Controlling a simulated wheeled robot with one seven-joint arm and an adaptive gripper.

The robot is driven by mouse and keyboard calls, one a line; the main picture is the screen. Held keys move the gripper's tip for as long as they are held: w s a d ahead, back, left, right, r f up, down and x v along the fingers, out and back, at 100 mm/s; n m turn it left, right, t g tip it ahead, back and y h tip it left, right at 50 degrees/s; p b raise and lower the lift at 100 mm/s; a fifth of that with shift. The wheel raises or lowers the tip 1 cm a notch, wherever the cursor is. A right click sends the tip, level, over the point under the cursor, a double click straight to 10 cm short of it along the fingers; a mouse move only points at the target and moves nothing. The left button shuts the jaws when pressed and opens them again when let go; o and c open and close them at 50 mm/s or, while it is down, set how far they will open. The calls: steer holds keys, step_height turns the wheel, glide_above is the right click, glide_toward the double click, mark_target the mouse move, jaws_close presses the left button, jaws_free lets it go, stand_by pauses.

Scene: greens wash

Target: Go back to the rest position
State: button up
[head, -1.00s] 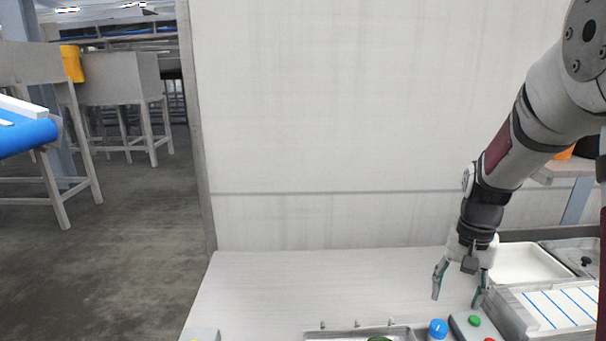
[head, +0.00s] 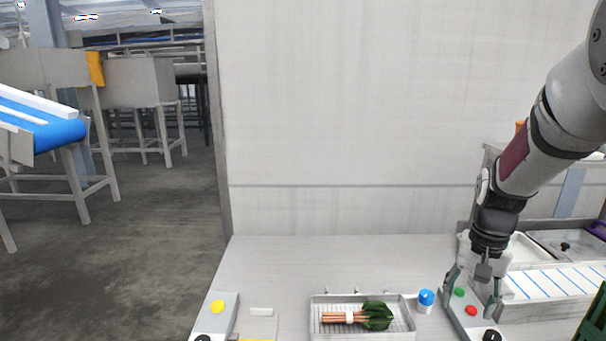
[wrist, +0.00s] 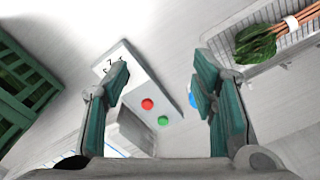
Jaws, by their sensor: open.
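My gripper (head: 474,296) is open and empty at the lower right of the head view, above the control box with a green button (head: 460,292) and a red button (head: 471,311). In the wrist view its two fingers (wrist: 160,95) stand wide apart, with the red button (wrist: 147,104) and green button (wrist: 163,121) seen between them. A bundle of leafy greens (head: 376,317) with a white band lies in a wire-bottomed tray (head: 318,303), left of my gripper and apart from it. The bundle also shows in the wrist view (wrist: 258,42).
A blue-capped item (head: 426,297) stands between tray and control box. A box with a yellow button (head: 217,307) is at the counter's left. A blue-striped white surface (head: 560,283) lies right of my gripper. A green crate (wrist: 25,85) shows in the wrist view. The counter's back is clear.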

steer(key=s+a+r+n+t, duration=0.2)
steer(key=s+a+r+n, duration=0.1)
steer(key=s+a+r, duration=0.65)
steer(key=s+a+r+n+t, duration=0.1)
steer(key=s+a+r+n, duration=0.1)
steer(key=s, duration=0.3)
steer(key=s+a+r+n+t, duration=0.1)
steer(key=s+r, duration=0.1)
steer(key=s, duration=0.4)
steer(key=shift+a+r+n+t, duration=0.3)
steer(key=shift+a+n+t, duration=0.05)
steer(key=shift+n+t, duration=0.05)
